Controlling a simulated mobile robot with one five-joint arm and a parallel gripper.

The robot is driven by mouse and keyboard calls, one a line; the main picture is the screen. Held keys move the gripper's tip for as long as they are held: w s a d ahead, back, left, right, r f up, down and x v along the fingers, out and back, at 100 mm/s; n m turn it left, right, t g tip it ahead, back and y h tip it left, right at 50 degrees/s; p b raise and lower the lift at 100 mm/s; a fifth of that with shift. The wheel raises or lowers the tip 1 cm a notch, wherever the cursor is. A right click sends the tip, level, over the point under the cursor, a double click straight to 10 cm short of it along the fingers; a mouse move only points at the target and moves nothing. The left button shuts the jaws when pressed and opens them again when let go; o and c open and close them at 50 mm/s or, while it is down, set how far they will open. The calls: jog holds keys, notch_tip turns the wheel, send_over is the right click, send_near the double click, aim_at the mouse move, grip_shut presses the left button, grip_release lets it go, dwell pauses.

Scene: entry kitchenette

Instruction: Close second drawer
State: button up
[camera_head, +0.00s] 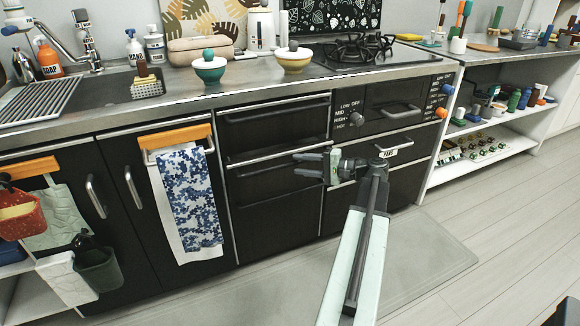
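A dark drawer stack stands under the counter, left of the oven. The top drawer (275,125) looks flush with the cabinet front. The second drawer (272,186) has a long pale metal bar along its upper edge (265,158) and seems to stand out slightly; how far is hard to tell. My gripper (299,165) reaches in from the right, in front of the right part of this drawer. Its two dark fingers point left with a gap between them, and nothing shows in the gap. I cannot tell whether they touch the drawer front.
The oven front (393,115) with knobs and a handle is right of the drawers. A blue-patterned towel (187,198) hangs on the cabinet door to the left. A grey mat (425,262) lies on the floor. An open shelf (490,140) stands at the right.

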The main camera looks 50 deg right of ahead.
aim_at(295, 164)
jog(key=x, duration=0.3)
jog(key=shift+w+a, duration=0.15)
jog(key=shift+w, duration=0.1)
grip_shut()
dwell(1.2)
